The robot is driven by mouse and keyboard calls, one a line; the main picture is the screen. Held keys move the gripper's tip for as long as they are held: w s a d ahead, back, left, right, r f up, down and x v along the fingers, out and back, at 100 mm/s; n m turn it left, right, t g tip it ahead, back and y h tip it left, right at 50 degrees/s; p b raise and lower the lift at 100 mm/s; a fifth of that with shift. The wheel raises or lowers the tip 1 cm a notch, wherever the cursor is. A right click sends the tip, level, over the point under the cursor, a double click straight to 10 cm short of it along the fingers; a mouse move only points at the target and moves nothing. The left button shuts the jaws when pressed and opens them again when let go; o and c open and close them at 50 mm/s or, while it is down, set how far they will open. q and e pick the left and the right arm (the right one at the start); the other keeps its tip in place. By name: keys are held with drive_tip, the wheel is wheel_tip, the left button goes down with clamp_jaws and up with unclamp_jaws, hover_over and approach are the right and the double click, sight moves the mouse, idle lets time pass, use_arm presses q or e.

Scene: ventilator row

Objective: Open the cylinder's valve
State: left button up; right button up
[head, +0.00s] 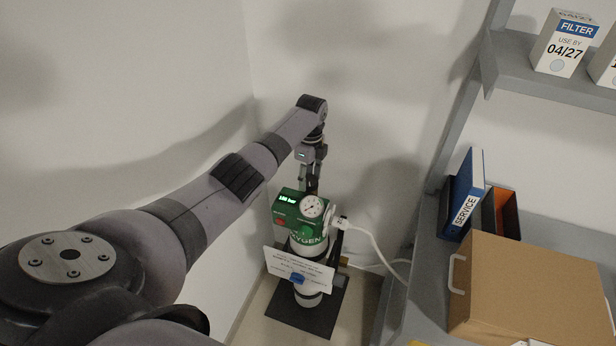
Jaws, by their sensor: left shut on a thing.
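The oxygen cylinder (308,300) stands upright in the corner, white below, with a green head (297,211) marked OXYGEN. The head carries a round dial gauge (312,206), a small lit display (288,198) and a red part (280,221). My left gripper (311,188) reaches down from above to the back of the green head. Its fingers are shut on the valve at the top, which is mostly hidden by the fingers and the head. My right gripper is not in view.
A white printed card (297,266) hangs in front of the cylinder. A white hose (372,240) runs right from the head. At right are a shelf unit (430,215), a blue SERVICE binder (466,195), a cardboard box (530,290) and a filter box (564,45). Walls close in behind and left.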

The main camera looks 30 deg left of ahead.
sight(309, 177)
use_arm(q)
drive_tip(key=o, duration=1.2)
drive_tip(key=shift+c, duration=0.2)
drive_tip(key=shift+r, duration=0.1)
wheel_tip(309, 177, up, 12)
drive_tip(key=shift+w, duration=0.45)
drive_tip(key=shift+f, duration=0.2)
